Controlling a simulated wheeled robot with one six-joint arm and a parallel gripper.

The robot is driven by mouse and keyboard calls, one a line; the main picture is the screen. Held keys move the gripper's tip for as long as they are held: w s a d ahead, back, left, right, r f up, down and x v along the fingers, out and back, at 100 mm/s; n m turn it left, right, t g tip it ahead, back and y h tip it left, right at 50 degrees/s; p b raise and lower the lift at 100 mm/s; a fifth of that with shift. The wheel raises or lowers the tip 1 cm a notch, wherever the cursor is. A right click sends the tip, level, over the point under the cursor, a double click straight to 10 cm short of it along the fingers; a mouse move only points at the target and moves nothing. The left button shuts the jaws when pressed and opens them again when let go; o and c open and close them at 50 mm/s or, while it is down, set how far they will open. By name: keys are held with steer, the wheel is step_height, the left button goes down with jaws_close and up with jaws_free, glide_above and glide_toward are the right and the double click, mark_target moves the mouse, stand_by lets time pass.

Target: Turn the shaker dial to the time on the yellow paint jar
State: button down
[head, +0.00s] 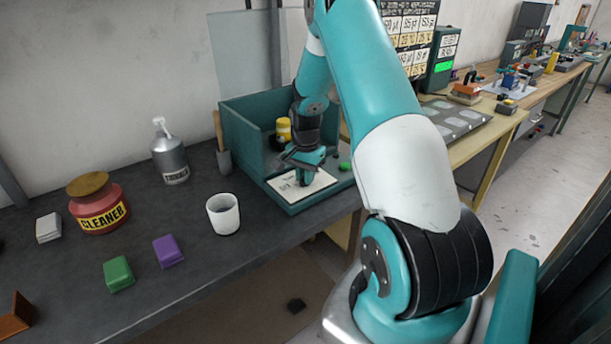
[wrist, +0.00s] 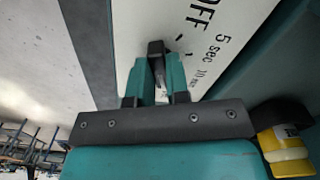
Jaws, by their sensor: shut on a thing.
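The shaker is a teal open-topped box (head: 240,140) on the bench, with a white dial plate (head: 320,183) on its front. In the wrist view the plate (wrist: 140,30) shows the marks "OFF", "5 sec" and "10 min". My gripper (head: 305,172) is at the plate, and in the wrist view its fingers (wrist: 160,75) are shut on the dark dial knob (wrist: 156,47). The fingers hide most of the knob. The yellow paint jar (head: 283,127) stands inside the box behind my gripper. It also shows in the wrist view (wrist: 286,150), its label too small to read.
On the bench left of the shaker are a white cup (head: 223,214), a metal bottle (head: 169,155), a red cleaner jar (head: 98,205), and purple (head: 168,251) and green (head: 118,273) blocks. A small green thing (head: 345,166) lies right of my gripper.

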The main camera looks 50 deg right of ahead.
steer(key=shift+r, duration=0.1)
steer(key=c, duration=1.1)
jaws_free()
step_height(320, 180, up, 17)
steer(key=b, duration=0.2)
steer(key=shift+r, duration=0.2)
steer(key=s+a+r+n+t+y, duration=0.15)
steer(key=a+n, duration=0.45)
steer(key=a, duration=0.6)
steer(key=s+a+r+n+g, duration=0.15)
steer(key=a+n, duration=0.35)
steer(key=a, duration=0.8)
steer(key=s+a+n+y, duration=0.2)
steer(key=s+a+n, duration=1)
steer(key=s+a, duration=0.4)
steer(key=shift+s+a+y, duration=0.25)
steer(key=shift+s+y, duration=0.1)
steer(key=shift+s, duration=0.5)
